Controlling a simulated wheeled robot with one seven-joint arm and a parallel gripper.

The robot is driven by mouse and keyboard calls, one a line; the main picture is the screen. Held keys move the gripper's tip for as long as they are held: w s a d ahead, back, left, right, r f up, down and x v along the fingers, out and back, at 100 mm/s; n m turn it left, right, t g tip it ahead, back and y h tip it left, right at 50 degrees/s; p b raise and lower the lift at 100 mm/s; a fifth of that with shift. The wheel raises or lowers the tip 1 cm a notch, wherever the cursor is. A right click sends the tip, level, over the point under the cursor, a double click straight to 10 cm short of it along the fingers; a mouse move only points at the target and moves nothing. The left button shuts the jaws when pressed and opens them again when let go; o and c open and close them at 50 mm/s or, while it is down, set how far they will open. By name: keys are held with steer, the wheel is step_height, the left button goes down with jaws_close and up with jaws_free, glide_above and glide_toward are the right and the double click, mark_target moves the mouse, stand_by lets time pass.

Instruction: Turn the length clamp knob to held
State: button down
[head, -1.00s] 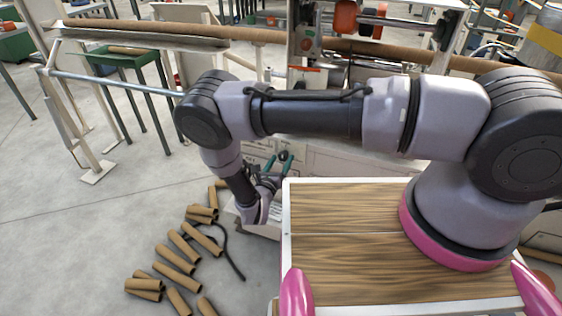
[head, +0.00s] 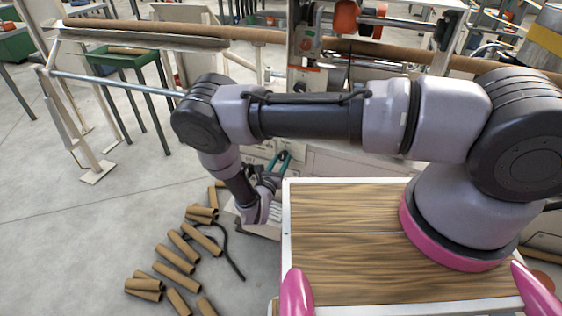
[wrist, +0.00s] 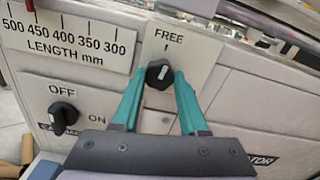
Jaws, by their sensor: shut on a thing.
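The length clamp knob (wrist: 158,73) is a small black round knob with a white pointer line, on a white label plate (wrist: 188,45) in the wrist view. The word FREE and a short tick stand above it, and the pointer is roughly upright, towards FREE. No HELD marking is visible. My gripper (wrist: 160,78) has its teal fingers on either side of the knob, shut on it. In the head view my gripper (head: 283,160) is low at the machine's front, and the knob cannot be made out there.
An OFF/ON switch (wrist: 64,114) sits left of the knob, below a LENGTH mm scale (wrist: 66,36). In the head view, cardboard tubes (head: 175,262) lie on the floor at left. A long brown tube (head: 230,33) runs across the machine.

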steer(key=m, duration=0.6)
steer(key=shift+a, duration=0.1)
steer(key=m, duration=0.5)
steer(key=shift+m, duration=0.3)
steer(key=m, duration=0.5)
steer(key=shift+m, duration=0.3)
steer(key=m, duration=0.4)
steer(key=shift+m, duration=0.7)
steer(key=shift+c, duration=2.2)
jaws_free()
steer(key=v, duration=1)
steer(key=shift+s, duration=0.4)
